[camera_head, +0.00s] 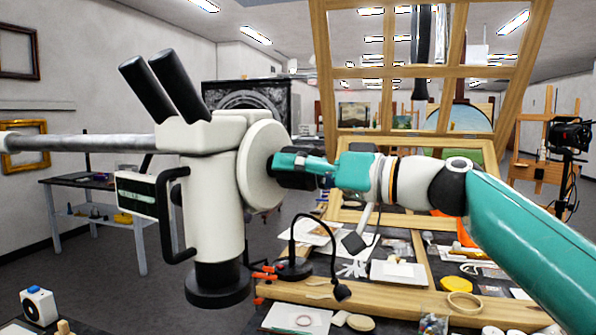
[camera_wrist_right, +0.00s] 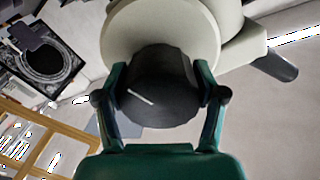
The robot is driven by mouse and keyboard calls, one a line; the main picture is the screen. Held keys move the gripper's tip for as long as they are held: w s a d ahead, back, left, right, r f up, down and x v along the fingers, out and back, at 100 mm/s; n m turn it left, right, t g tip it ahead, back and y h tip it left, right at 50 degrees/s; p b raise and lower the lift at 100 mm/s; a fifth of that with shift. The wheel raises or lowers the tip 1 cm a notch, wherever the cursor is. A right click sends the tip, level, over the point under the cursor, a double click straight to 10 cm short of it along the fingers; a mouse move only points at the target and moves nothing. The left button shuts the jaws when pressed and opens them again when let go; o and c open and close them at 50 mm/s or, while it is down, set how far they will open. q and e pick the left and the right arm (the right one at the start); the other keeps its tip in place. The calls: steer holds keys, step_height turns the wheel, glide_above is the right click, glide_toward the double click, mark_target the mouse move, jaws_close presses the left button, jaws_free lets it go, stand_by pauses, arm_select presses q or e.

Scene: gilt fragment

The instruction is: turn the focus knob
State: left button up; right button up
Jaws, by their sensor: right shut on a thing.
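The microscope (camera_head: 215,165) hangs on a long horizontal grey bar, with a white body and two black eyepieces. The focus knob (camera_wrist_right: 155,88) is a black cylinder with a white line, on the round cream disc (camera_head: 257,165) at the microscope's side. My right gripper (camera_head: 285,168) comes in from the right and is shut on the knob. In the right wrist view its fingers (camera_wrist_right: 160,92) press the knob from both sides, and the white line is slanted. In the head view the fingers hide part of the knob. My left gripper is not in view.
A workbench (camera_head: 390,304) below holds a black lamp (camera_head: 340,290), papers, a yellow round lid (camera_head: 453,284) and a wooden ring (camera_head: 464,302). A wooden frame (camera_head: 430,72) stands behind. A side table (camera_head: 100,215) is at left, with open floor between.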

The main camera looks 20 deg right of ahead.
steer(key=shift+d, duration=0.1)
stand_by(0.4)
steer(key=o, duration=1.1)
steer(key=shift+o, duration=0.2)
steer(key=v, duration=1.2)
stand_by(0.4)
